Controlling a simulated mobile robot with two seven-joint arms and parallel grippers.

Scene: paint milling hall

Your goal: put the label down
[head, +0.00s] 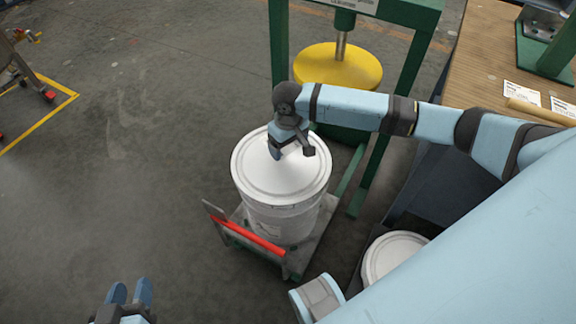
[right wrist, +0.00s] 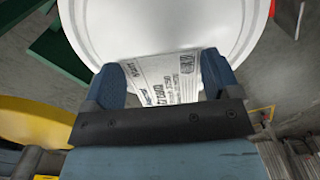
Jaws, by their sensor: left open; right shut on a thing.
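A white label (right wrist: 165,78) with black print shows between the fingers of my right gripper in the right wrist view. My right gripper (head: 292,151) is shut on it, over the white lid (head: 262,181) of a large white bucket (head: 285,222). I cannot tell whether the label touches the lid. In the head view the label is not clearly visible at the gripper. Two white printed labels (head: 523,93) (head: 563,106) lie on the wooden bench (head: 481,62) at the right. My left gripper (head: 130,290) is open and empty, low at the left over the floor.
The bucket stands on a low platform (head: 309,247) with a red bar (head: 248,235) in front. A green frame (head: 279,45) with a yellow disc (head: 338,70) stands behind. A second white lid (head: 393,255) shows at lower right. A wooden rod (head: 540,112) lies on the bench.

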